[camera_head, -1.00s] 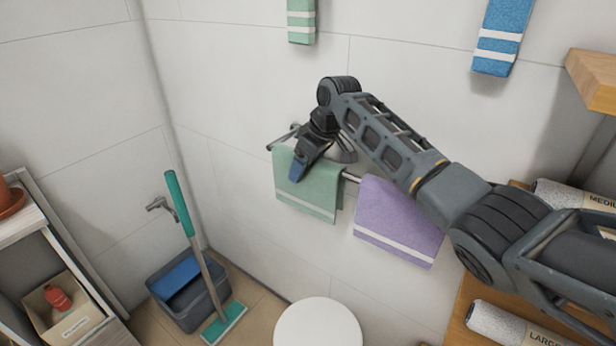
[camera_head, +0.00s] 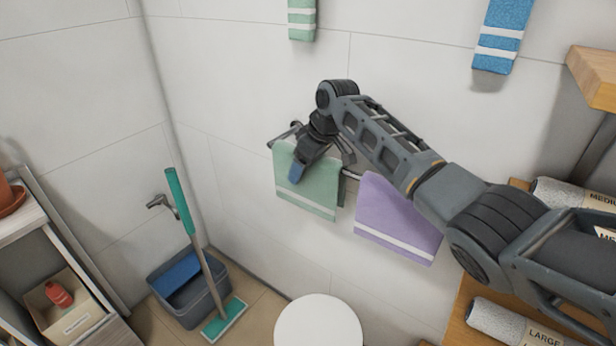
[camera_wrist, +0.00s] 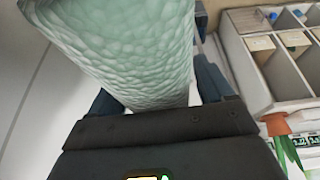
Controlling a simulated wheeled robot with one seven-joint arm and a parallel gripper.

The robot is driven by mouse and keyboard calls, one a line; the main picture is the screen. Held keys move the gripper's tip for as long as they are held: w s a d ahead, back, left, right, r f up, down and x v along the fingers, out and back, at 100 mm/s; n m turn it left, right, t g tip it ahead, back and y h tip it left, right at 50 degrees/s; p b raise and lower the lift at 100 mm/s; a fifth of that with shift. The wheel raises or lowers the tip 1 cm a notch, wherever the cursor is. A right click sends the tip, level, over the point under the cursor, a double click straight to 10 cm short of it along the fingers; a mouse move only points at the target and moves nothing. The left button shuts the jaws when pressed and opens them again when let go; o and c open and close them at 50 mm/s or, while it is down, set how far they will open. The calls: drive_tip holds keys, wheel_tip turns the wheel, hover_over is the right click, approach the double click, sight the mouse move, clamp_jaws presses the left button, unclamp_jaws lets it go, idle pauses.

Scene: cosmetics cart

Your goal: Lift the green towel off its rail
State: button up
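The green towel (camera_head: 310,185) hangs over a wall rail (camera_head: 352,174), with a white stripe near its lower edge. My gripper (camera_head: 303,172) is at the top of the towel, with one blue-tipped finger in front of its face. The other finger is not clear in the head view. In the wrist view the towel (camera_wrist: 140,45) fills the space in front of the palm. My fingers (camera_wrist: 158,95) stand apart on either side of it. The towel hides their tips and the rail there, so firm contact cannot be seen.
A purple towel (camera_head: 398,220) hangs close on the right of the same rail. A white round lid (camera_head: 318,325) stands below. A mop (camera_head: 190,220) and a grey bin (camera_head: 192,290) stand at lower left. A wooden shelf with rolled towels (camera_head: 500,325) is at right.

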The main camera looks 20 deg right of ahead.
drive_tip(key=c, duration=1.1)
wheel_tip(320, 180, up, 19)
drive_tip(key=b, duration=0.3)
drive_tip(key=shift+f, duration=0.2)
idle(0.3)
drive_tip(key=shift+r+p, duration=0.25)
drive_tip(key=shift+p, duration=0.5)
